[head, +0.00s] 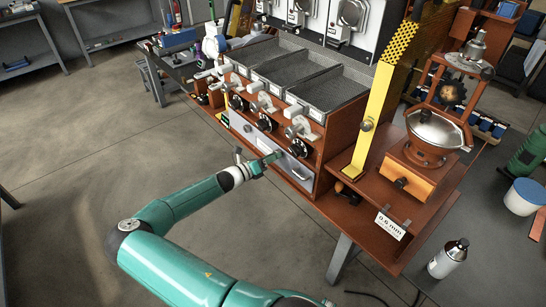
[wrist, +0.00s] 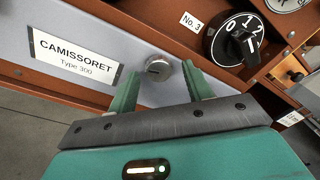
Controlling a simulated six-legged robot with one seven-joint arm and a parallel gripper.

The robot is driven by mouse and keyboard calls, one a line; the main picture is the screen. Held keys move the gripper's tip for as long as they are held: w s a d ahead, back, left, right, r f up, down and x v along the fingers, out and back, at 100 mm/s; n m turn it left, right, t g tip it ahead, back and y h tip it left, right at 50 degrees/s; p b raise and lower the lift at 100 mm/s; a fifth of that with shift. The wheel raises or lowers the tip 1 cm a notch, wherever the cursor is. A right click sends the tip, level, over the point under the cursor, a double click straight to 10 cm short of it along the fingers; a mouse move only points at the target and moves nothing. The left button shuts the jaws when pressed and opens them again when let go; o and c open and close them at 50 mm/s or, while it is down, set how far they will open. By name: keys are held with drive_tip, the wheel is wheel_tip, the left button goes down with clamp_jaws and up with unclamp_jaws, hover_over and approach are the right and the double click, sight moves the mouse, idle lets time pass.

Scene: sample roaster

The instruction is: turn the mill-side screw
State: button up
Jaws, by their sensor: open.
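A round metal screw (wrist: 158,68) with a dark slot sits on the pale front panel (wrist: 95,62) of the roaster, right of a CAMISSORET Type 300 label (wrist: 74,56). My gripper (wrist: 160,76) is open, with one green finger on each side of the screw in the wrist view. I cannot tell whether either finger touches it. In the head view my gripper (head: 262,159) is in front of the roaster's lower panel (head: 244,124).
A black dial (wrist: 234,40) marked No. 3 is right of the screw. The hand mill (head: 433,130) stands right of the roaster, past a yellow post (head: 379,100). The floor in front is open.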

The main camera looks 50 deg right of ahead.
drive_tip(key=shift+s+d, duration=0.1)
drive_tip(key=shift+d, duration=0.5)
drive_tip(key=c, duration=1)
drive_tip(key=shift+o, duration=0.2)
drive_tip(key=shift+m, duration=0.3)
drive_tip(key=m+t, duration=0.1)
drive_tip(key=m, duration=1.8)
drive_tip(key=shift+s+r, duration=0.1)
drive_tip(key=shift+m, duration=0.3)
